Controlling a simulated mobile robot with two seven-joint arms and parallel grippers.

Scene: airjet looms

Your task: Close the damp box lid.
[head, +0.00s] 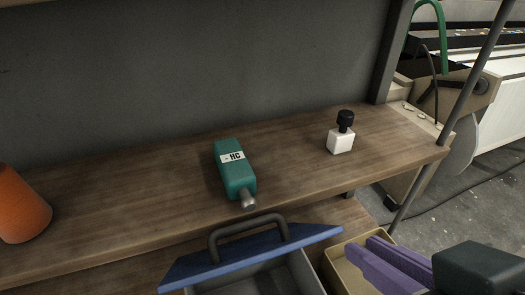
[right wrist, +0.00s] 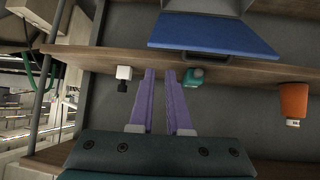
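The damp box (head: 270,280) is a grey box at the bottom of the head view, partly cut off, with its inside showing. Its blue lid (head: 255,254) is open and tilted up at the box's far side, with a dark handle (head: 247,226) on it. The lid's broad blue face also shows in the right wrist view (right wrist: 215,33). My right gripper (head: 375,255) has purple fingers and is to the right of the box, apart from the lid. In the right wrist view its fingertips (right wrist: 160,73) are apart with nothing between them. My left gripper is not in view.
On the wooden shelf (head: 110,215) behind the lid are a teal bottle (head: 235,172) lying down, a white bottle with a black cap (head: 341,135) and an orange container (head: 20,205). A yellowish tray (head: 340,273) is right of the box. A metal post (head: 470,95) stands at right.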

